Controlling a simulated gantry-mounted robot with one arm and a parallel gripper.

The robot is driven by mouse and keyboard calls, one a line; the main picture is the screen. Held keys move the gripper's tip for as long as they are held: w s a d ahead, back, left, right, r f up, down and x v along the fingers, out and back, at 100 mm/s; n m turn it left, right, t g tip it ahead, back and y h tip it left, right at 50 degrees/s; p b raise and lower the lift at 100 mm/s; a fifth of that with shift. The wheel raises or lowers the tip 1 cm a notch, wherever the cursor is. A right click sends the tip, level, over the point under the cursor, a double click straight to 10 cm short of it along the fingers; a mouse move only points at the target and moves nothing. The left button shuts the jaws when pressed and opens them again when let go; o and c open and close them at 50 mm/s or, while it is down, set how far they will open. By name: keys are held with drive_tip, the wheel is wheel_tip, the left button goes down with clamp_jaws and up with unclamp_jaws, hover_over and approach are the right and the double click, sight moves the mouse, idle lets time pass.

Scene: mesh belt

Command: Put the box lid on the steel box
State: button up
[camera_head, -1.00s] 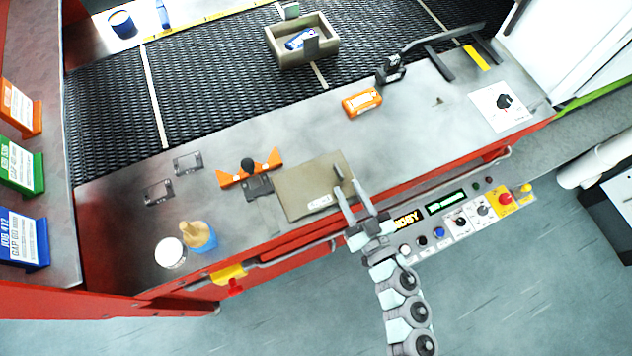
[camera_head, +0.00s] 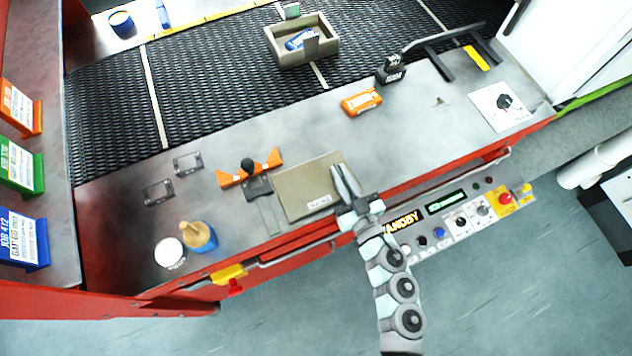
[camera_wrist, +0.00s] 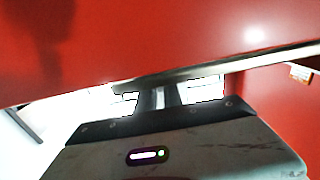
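The box lid (camera_head: 305,182) is a flat beige-grey plate with a small white label, at the front edge of the steel counter in the head view. My gripper (camera_head: 344,182) is at the lid's right edge, its fingers close together and seemingly shut on that edge. The lid looks slightly raised or shifted. In the wrist view the fingers (camera_wrist: 158,97) meet a thin pale edge; the grip itself is hard to see. The steel box (camera_head: 282,62) is an open beige-grey box on the mesh belt, with a blue-and-white item inside and upright tabs at its front and back.
An orange bracket with a black knob (camera_head: 248,165) stands left of the lid. An orange pack (camera_head: 361,102) and a black clamp-like device (camera_head: 392,70) are on the counter right of the route to the box. A brush in a blue cup (camera_head: 198,236) and a white-topped jar (camera_head: 170,252) stand front left.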

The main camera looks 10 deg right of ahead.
clamp_jaws()
drive_tip(key=shift+r, duration=0.1)
idle(1.1)
